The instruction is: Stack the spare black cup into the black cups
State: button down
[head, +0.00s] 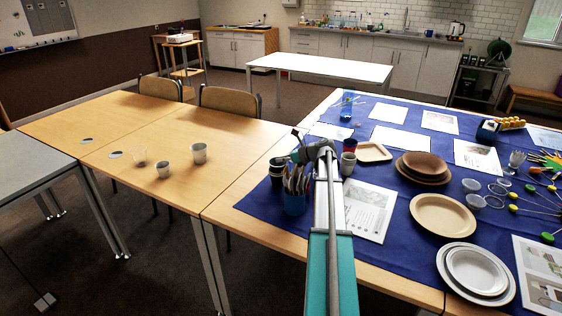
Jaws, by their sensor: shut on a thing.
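The black cups (277,174) stand as a dark stack on the blue cloth, near the left edge of the right-hand table. My arm reaches forward over the table, and my gripper (299,148) is at its far end, just right of and beyond the stack. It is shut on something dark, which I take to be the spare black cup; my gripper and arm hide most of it. I cannot tell how far apart the held thing and the stack are.
A blue cup of wooden sticks (294,201) stands close in front of the stack. A red cup (349,145) and a pale cup (347,163) stand right of my arm. Plates (443,218) and papers cover the right side. Several clear or grey cups (163,170) stand on the left table.

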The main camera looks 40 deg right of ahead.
jog(key=shift+f+b, duration=0.35)
jog(key=shift+b, duration=0.05)
jog(key=c, duration=0.8)
grip_release()
jog(key=shift+r, duration=0.15)
jog(key=shift+r+p, duration=0.35)
jog(key=shift+p, duration=0.2)
jog(key=p+v, duration=0.4)
jog(key=v, duration=0.8)
jog(key=shift+f, duration=0.15)
jog(key=shift+p, duration=0.35)
